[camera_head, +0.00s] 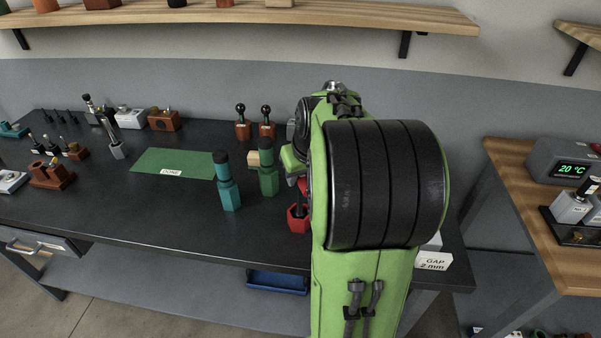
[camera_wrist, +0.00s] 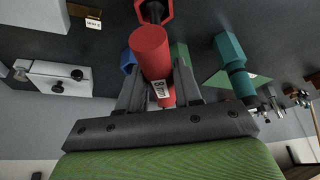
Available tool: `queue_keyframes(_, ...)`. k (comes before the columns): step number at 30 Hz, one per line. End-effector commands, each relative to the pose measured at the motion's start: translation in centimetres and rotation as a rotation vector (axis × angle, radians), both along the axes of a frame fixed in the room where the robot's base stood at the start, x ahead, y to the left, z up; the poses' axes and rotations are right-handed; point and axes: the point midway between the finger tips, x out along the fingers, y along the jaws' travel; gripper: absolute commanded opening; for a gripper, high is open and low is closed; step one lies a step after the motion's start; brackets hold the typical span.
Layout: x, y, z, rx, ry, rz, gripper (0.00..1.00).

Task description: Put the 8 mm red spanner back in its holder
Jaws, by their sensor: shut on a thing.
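The red spanner (camera_wrist: 150,48) is a thick red cylinder with a white label that reads about "8m". My gripper (camera_wrist: 160,88) is shut on it, one dark finger on each side. Its dark shank (camera_wrist: 152,12) reaches to the opening of a red six-sided holder, which shows in part in the wrist view (camera_wrist: 168,9). In the head view the red holder (camera_head: 298,220) stands on the dark bench with the shank over its opening. I cannot tell how deep the shank sits. My arm hides most of the gripper and spanner there.
A teal spanner in its holder (camera_head: 230,195) and a green one (camera_head: 268,180) stand close left of the red holder. A green mat (camera_head: 172,162) lies farther left. A white block marked "GAP 2 mm" (camera_head: 433,262) is at the bench's right front edge.

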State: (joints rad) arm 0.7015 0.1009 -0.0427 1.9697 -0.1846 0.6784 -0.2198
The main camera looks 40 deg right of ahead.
Motion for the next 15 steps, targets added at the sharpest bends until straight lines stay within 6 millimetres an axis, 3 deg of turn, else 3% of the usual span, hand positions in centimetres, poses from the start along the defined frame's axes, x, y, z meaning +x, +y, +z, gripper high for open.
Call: queue_keyframes(15, 0.0, 0.0, -1.7, -0.001, -0.001, 0.001, 0.00)
